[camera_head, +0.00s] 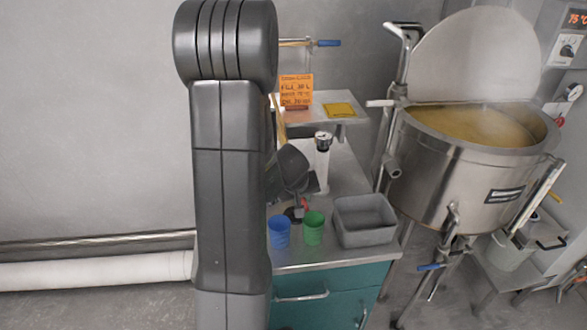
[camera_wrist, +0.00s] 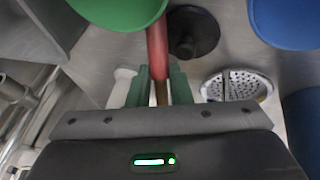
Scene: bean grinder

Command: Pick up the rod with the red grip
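The rod with the red grip (camera_wrist: 157,45) shows in the wrist view, running from the top centre down between the two green fingers of my gripper (camera_wrist: 160,82). Its red part lies at and beyond the fingertips, and a brownish part shows between the fingers. The fingers stand close on both sides of it; I cannot tell whether they press on it. In the head view a small bit of red (camera_head: 304,204) shows beside my dark gripper (camera_head: 298,208), just behind the cups. The rod's far end is hidden.
A green cup (camera_head: 314,228) and a blue cup (camera_head: 279,232) stand close in front of my gripper. A grey bin (camera_head: 364,221) is to the right. A dark round piece (camera_wrist: 192,32) and a perforated drain plate (camera_wrist: 238,86) lie near the rod. A steel kettle (camera_head: 455,165) stands further right.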

